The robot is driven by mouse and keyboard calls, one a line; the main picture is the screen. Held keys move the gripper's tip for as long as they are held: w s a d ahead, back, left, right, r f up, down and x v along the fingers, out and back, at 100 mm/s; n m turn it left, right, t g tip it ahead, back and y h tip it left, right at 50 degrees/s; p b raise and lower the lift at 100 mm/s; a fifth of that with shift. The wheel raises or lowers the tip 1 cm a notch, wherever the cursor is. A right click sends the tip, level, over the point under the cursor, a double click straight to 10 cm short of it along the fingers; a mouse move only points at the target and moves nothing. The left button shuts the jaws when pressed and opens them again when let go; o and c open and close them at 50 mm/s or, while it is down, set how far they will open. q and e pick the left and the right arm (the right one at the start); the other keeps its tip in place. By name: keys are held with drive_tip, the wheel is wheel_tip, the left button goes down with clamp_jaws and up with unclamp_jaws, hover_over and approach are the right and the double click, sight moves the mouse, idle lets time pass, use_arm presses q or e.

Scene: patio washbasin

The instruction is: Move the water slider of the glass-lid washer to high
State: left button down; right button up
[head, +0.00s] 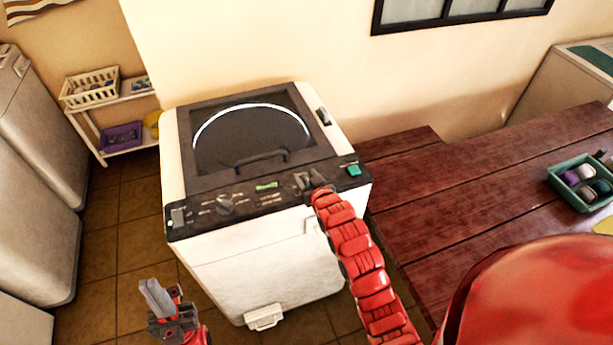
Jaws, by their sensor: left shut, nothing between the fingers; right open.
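The glass-lid washer (275,245) is a white top-loader with a dark lid and round window, closed. Its dark front panel (205,222) carries a light grey slider-like part (178,217) at the left end, a dark knob (225,205), a small green display (266,185) and a teal button (353,170). The labels are too small to read, so I cannot tell which control is water or its setting. My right gripper (307,181) is open at the panel's right part, hiding what lies beneath; contact is unclear. My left gripper (160,300) is shut and empty, low before the washer's left side.
A reddish wooden table (450,215) stands right of the washer, with a green divided tray (578,190) on it. Grey appliances (35,150) stand at left. A white shelf (125,97) with baskets is behind. Tiled floor (120,235) is clear at left.

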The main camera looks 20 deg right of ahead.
clamp_jaws()
idle(1.3)
